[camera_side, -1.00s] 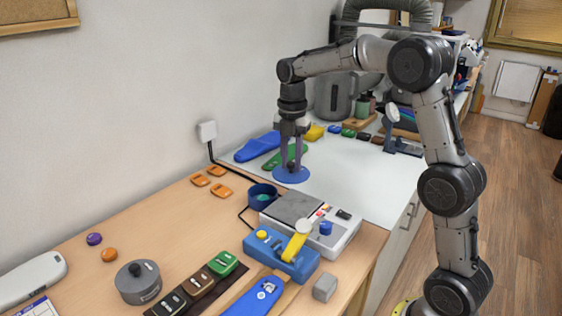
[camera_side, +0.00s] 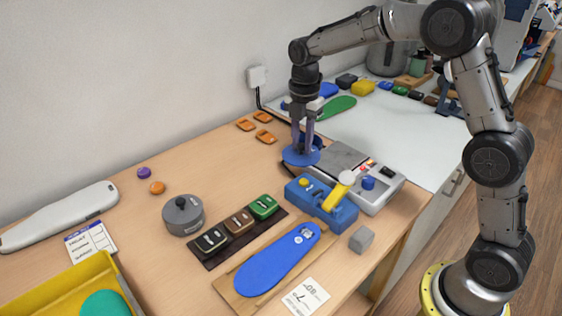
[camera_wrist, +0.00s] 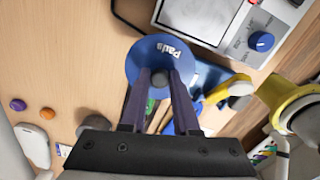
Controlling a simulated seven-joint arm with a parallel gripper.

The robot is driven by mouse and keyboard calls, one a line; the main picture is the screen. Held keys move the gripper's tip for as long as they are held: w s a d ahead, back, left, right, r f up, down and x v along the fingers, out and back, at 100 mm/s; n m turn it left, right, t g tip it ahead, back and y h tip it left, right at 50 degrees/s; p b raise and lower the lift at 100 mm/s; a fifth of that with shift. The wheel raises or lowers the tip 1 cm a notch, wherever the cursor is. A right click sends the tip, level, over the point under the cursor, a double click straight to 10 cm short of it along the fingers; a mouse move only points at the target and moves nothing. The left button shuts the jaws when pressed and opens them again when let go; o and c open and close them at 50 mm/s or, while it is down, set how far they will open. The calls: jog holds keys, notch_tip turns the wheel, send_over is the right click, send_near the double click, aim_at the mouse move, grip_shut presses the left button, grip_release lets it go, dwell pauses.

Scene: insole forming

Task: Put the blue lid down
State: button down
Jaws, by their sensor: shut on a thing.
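The blue lid (camera_side: 297,158) is a round disc with a knob. My gripper (camera_side: 302,148) points straight down and is shut on the knob. In the wrist view the lid (camera_wrist: 147,62) lies flat below my fingers (camera_wrist: 168,76), with the word "Pads" on it. It is over the wooden table, left of the grey scale. I cannot tell whether the lid touches the table.
The grey and white scale (camera_side: 385,196) is close on the right. A blue device with a yellow lever (camera_side: 322,200) stands in front. Orange pieces (camera_side: 265,136) lie to the left behind. Bare wood is free to the left.

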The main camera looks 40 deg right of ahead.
jog(key=w+f, duration=0.7)
jog(key=shift+w+d, duration=0.15)
jog(key=shift+w, duration=0.15)
jog(key=shift+f, duration=1.6)
jog(key=shift+f, duration=0.1)
jog(key=c, duration=0.7)
grip_release()
jog(key=shift+o, duration=0.2)
